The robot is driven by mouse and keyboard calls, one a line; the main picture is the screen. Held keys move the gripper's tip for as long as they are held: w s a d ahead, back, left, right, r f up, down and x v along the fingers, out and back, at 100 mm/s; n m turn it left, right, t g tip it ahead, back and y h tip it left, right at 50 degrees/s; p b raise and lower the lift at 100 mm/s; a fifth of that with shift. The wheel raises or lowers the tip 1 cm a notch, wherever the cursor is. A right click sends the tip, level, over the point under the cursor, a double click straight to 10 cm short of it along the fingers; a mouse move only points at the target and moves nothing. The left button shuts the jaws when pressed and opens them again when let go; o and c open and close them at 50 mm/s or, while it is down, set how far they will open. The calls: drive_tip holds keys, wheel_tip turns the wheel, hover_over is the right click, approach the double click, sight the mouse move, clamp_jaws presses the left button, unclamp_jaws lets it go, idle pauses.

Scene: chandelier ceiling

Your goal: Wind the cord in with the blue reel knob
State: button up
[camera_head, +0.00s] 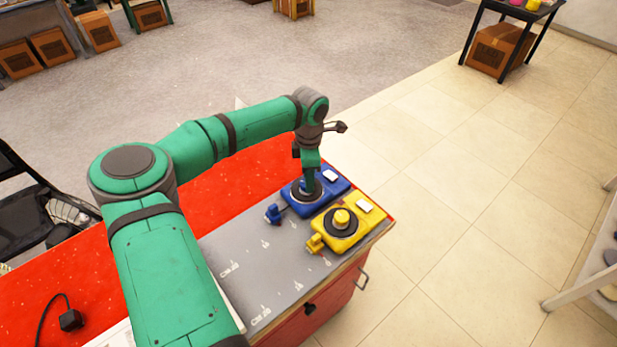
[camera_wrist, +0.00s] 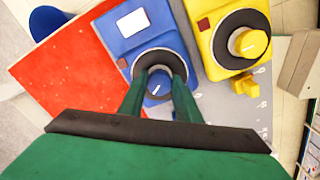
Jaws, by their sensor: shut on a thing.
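The blue reel unit (camera_head: 336,182) sits on a grey board near the far right end of the red table. It also shows in the wrist view (camera_wrist: 134,42), with a white label and a dark ring. My gripper (camera_head: 308,186) points straight down over it. In the wrist view, its two green fingers (camera_wrist: 159,80) are shut on the blue knob (camera_wrist: 158,88) inside the ring. A white mark shows on the knob top. A blue end piece (camera_head: 273,214) sits at the unit's left; the cord itself is too small to make out.
A yellow reel unit (camera_head: 354,236) with its yellow knob (camera_head: 342,217) and end piece (camera_head: 315,243) stands close beside the blue one. The grey board (camera_head: 240,250) has printed markings. A black plug (camera_head: 70,320) lies on the red table (camera_head: 225,188). Open tiled floor lies right.

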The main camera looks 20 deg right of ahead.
drive_tip(key=m, duration=0.6)
drive_tip(key=shift+r+m, duration=0.1)
drive_tip(key=shift+m, duration=0.3)
drive_tip(key=shift+s, duration=0.1)
idle(0.3)
drive_tip(key=o, duration=1.1)
drive_tip(key=shift+c, duration=0.2)
wheel_tip(320, 180, up, 11)
drive_tip(key=shift+f, duration=0.2)
